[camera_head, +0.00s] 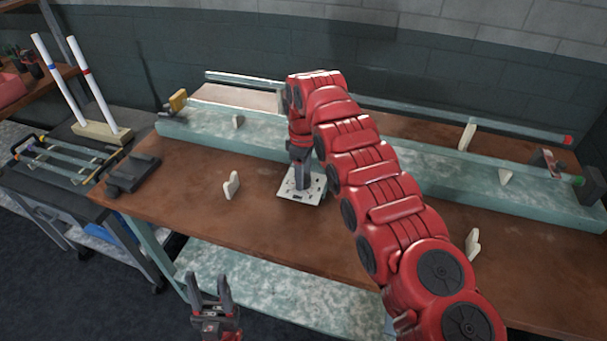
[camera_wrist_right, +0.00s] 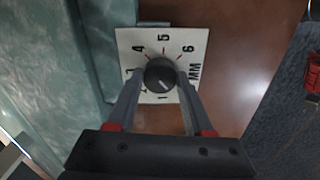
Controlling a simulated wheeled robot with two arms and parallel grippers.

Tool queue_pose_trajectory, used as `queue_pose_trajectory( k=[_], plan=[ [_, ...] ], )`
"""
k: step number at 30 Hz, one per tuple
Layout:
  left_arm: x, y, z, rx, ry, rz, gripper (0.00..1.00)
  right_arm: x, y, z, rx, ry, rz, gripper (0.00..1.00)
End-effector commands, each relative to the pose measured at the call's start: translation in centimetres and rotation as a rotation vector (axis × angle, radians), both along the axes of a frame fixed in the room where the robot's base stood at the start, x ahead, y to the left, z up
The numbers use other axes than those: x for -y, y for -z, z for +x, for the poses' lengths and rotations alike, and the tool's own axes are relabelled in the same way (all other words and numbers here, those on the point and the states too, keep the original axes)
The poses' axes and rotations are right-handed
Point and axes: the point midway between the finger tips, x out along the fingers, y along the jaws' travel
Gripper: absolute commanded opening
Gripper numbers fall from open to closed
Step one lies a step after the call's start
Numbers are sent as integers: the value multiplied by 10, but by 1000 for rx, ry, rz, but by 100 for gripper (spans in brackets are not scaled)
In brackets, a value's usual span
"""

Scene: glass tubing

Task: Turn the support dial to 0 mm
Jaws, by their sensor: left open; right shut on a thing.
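The support dial is a dark round knob (camera_wrist_right: 159,70) on a white square plate (camera_wrist_right: 130,44) marked 4, 5, 6 and MM in the right wrist view; a 1 shows below the knob. A pale line on the knob points downward, but its exact reading is unclear. My right gripper (camera_wrist_right: 160,80) is shut on the knob, one finger on each side; the fingers hide part of the scale. In the head view the plate (camera_head: 313,195) lies on the brown bench, the knob hidden under my right gripper. My left gripper (camera_head: 210,284) is open and empty, low in front of the bench.
A long pale green beam (camera_head: 200,133) runs along the bench behind the dial, with a glass tube (camera_head: 430,112) above it. Small cream supports (camera_head: 231,184) stand on the bench. A dark cart (camera_head: 60,190) with a rack and two white rods is at left.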

Motion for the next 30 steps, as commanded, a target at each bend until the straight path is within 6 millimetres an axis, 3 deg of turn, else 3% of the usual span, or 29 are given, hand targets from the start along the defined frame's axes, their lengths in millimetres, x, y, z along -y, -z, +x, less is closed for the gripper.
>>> queue_pose_trajectory(
  k=[23, 24, 28, 30],
  plan=[
    [0, -1, 0, 0, 0, 0, 50, -1, -1, 1, 3, -104, 1, 0],
    [0, -1, 0, 0, 0, 0, 50, -1, -1, 1, 3, -104, 1, 57],
    [0, -1, 0, 0, 0, 0, 50, 0, 0, 0, 1, -104, 1, 80],
    [0, -1, 0, 0, 0, 0, 50, 0, 0, 0, 1, -103, 1, 81]
  ],
)
